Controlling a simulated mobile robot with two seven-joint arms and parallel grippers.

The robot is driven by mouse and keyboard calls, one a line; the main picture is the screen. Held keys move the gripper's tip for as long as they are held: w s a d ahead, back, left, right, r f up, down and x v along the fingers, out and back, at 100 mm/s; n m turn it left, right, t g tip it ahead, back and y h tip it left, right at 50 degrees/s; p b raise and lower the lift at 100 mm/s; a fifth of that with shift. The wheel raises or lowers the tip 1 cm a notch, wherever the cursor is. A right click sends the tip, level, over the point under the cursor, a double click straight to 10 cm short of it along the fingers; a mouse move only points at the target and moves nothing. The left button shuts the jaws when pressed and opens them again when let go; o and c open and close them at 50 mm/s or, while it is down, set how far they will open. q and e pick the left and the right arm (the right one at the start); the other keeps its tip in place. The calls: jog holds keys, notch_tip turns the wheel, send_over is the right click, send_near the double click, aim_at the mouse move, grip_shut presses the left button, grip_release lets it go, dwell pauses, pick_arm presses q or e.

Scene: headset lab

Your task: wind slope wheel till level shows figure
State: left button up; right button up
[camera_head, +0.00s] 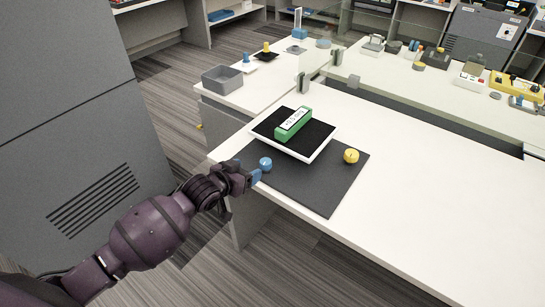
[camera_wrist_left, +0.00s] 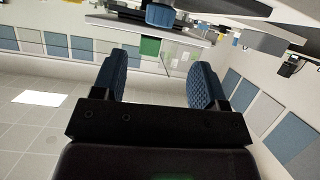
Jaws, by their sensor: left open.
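A green level (camera_head: 293,123) with a white label lies on a black-topped white platform (camera_head: 312,157); its figure is too small to read. A blue wheel (camera_head: 265,164) sits at the platform's near left, and a yellow wheel (camera_head: 351,156) at its right. I cannot tell from looks alone which one is the slope wheel. My left gripper (camera_head: 254,177) is open and empty, close beside the blue wheel. In the left wrist view the blue wheel (camera_wrist_left: 160,15) shows beyond the gap between the blue fingers (camera_wrist_left: 158,78). My right gripper is out of view.
The platform stands on a dark mat (camera_head: 325,197) on a white table (camera_head: 420,210). A grey bin (camera_head: 222,78) sits on the bench behind left. A bench with several devices runs along the back. A grey cabinet (camera_head: 70,120) stands left of my arm. The table right of the mat is clear.

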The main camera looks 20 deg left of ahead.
aim_at(265, 161)
pick_arm(q)
jog(key=b+x, duration=0.1)
jog(key=x, duration=0.3)
jog(key=shift+w+d+f, duration=0.15)
jog(key=shift+f, duration=0.1)
jog(key=b+x, duration=0.1)
jog(key=x, duration=0.3)
jog(key=shift+w+f, duration=0.1)
jog(key=shift+w, duration=0.3)
jog(key=shift+w+d, duration=0.25)
jog(key=shift+w, duration=0.25)
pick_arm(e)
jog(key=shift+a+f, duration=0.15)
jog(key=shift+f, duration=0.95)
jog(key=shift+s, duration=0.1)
